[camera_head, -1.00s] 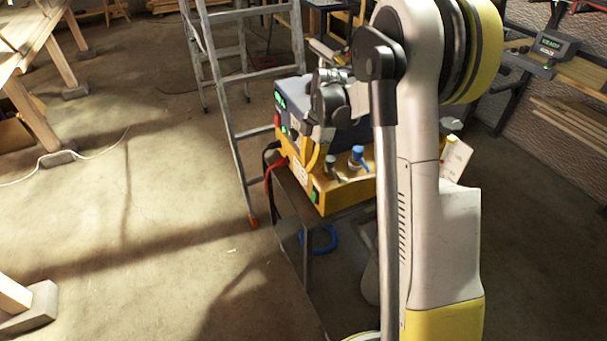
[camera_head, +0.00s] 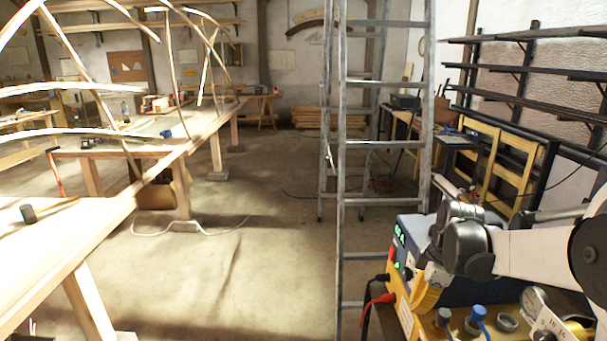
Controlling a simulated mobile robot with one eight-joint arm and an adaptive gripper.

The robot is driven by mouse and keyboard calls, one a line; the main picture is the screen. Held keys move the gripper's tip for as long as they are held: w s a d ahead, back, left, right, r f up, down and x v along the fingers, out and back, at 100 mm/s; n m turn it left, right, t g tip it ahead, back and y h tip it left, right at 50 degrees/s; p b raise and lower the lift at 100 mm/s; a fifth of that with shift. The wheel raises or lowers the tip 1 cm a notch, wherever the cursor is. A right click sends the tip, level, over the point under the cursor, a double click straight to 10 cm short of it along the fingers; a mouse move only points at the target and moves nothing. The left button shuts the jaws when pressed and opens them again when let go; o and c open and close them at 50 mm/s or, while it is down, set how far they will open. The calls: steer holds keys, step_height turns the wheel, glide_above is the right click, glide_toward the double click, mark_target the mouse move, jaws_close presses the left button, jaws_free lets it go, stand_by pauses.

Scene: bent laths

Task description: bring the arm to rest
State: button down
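My arm (camera_head: 545,255) reaches in from the right edge of the head camera view. A white link runs left to a dark grey joint (camera_head: 468,246). The joint appears in front of a yellow and dark blue machine (camera_head: 405,295) with green displays. I cannot tell whether the arm touches the machine. My gripper's fingers do not show, and I see nothing held.
An aluminium stepladder (camera_head: 343,150) stands just left of the machine. Black and red cables (camera_head: 377,298) come off the machine's left side. A long wooden bench (camera_head: 110,215) with bent laths (camera_head: 70,88) fills the left. The floor between is open apart from a pale cord (camera_head: 195,229).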

steer(key=s+a+r+m+t, duration=0.3)
steer(key=s+m, duration=0.4)
steer(key=s, duration=0.3)
steer(key=s+a+r+m+t+h, duration=0.1)
steer(key=s+a+r+m+t, duration=0.2)
steer(key=s+a+m, duration=0.4)
steer(key=s+r, duration=0.1)
steer(key=s, duration=0.1)
steer(key=shift+s+r+h, duration=0.3)
steer(key=shift+s+r, duration=0.05)
